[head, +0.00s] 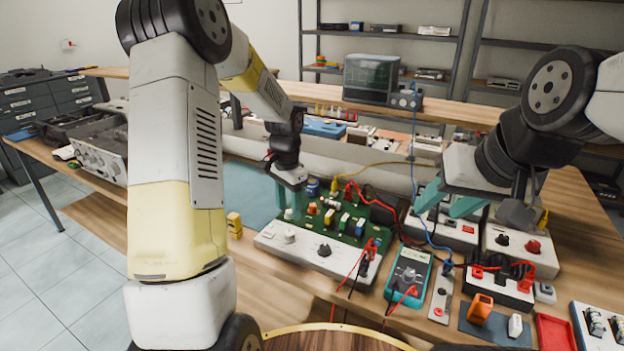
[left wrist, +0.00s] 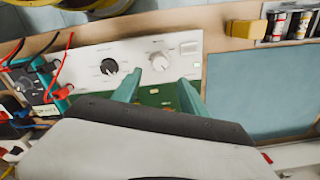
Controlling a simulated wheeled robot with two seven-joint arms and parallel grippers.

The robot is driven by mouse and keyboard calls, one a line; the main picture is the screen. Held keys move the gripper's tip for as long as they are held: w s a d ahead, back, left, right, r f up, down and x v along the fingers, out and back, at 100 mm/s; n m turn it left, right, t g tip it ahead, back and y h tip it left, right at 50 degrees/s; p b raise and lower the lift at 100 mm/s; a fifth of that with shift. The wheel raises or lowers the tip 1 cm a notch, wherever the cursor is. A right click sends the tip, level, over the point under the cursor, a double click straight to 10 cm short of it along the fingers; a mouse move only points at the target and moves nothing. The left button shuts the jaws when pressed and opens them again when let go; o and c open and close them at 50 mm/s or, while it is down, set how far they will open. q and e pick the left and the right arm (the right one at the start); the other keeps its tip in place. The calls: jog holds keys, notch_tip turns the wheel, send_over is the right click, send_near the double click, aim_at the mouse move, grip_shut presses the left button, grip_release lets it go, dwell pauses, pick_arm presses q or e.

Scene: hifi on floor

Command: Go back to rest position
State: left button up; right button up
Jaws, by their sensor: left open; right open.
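My left gripper (head: 281,197) is at the left end of the green circuit board unit, above it, with its teal fingers pointing down. In the left wrist view its two fingers (left wrist: 158,92) stand apart with nothing between them, over the white front panel of the board unit (left wrist: 138,58). My right gripper (head: 440,203) is at the right, above the white boxes behind the multimeter. Its teal fingers point left and are apart, and I see nothing held in them.
The circuit board unit (head: 322,258), a teal multimeter (head: 408,276) with leads, white boxes (head: 522,252) and an orange block (head: 480,308) crowd the workbench. Red and blue cables hang near my right gripper. A yellow block (head: 235,225) stands left. An oscilloscope (head: 371,79) stands on the shelf behind.

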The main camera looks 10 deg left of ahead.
pick_arm(q)
jog(key=s+r+n+t+h, duration=0.1)
jog(key=s+r+n+t, duration=0.35)
jog(key=s+r, duration=1.25)
jog(key=s+d+r+n+t+h, duration=0.1)
jog(key=s+d+r+n, duration=0.1)
jog(key=s, duration=0.5)
jog(key=shift+s+r+n, duration=0.25)
jog(key=shift+r+n, duration=0.3)
jog(key=shift+r, duration=0.15)
jog(key=shift+t, duration=0.25)
dwell(0.5)
